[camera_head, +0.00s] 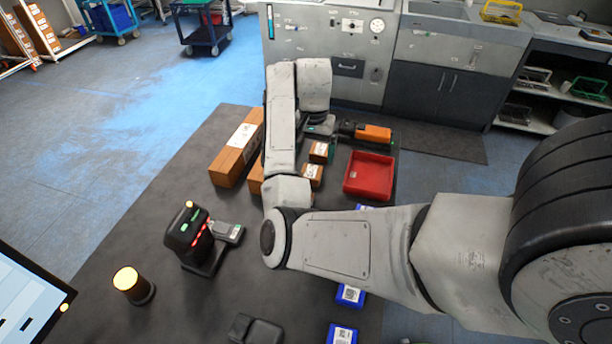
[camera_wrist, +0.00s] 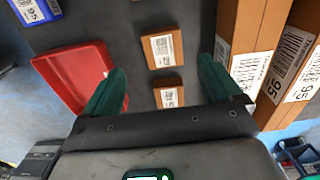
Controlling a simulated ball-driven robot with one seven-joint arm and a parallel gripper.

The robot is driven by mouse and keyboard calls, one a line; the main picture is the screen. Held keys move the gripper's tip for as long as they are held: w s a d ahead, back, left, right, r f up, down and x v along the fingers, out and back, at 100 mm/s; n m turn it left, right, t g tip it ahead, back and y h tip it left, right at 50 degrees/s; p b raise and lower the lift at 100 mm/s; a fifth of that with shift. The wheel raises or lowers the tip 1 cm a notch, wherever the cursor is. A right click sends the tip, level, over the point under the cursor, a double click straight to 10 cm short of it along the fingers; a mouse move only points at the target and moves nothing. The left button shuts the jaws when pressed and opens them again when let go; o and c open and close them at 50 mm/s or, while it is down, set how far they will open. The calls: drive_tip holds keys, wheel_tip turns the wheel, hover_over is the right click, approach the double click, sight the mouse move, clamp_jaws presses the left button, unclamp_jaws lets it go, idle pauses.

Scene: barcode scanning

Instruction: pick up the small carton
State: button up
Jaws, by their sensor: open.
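Two small brown cartons with white labels lie on the dark table. The farther-up one (camera_wrist: 149,50) shows whole in the wrist view, ahead of my fingertips. The other carton (camera_wrist: 164,84) lies between my fingers, with its lower part hidden by my gripper body. In the head view they show as one carton (camera_head: 319,148) and another carton (camera_head: 309,183) just right of my forearm. My gripper (camera_wrist: 162,68) is open and empty, with green fingers spread on either side above the cartons. In the head view my arm hides most of it.
A red tray (camera_wrist: 68,74) lies left of my gripper in the wrist view; large cartons (camera_wrist: 238,75) stand close on the right. The head view shows an orange-black device (camera_head: 372,133), a scanner on a stand (camera_head: 187,240), an orange lamp (camera_head: 127,280) and blue packages (camera_head: 350,296).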

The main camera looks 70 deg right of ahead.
sight(311, 171)
wheel_tip(311, 171, down, 3)
drive_tip(key=shift+w+f, duration=0.1)
drive_tip(key=shift+w+d+f+p, duration=0.1)
drive_tip(key=shift+f+p, duration=0.15)
drive_tip(key=shift+f, duration=1.05)
drive_tip(key=shift+w+d+f+p, duration=0.1)
drive_tip(key=shift+f+p, duration=0.15)
drive_tip(key=shift+f, duration=1)
drive_tip(key=c, duration=1.2)
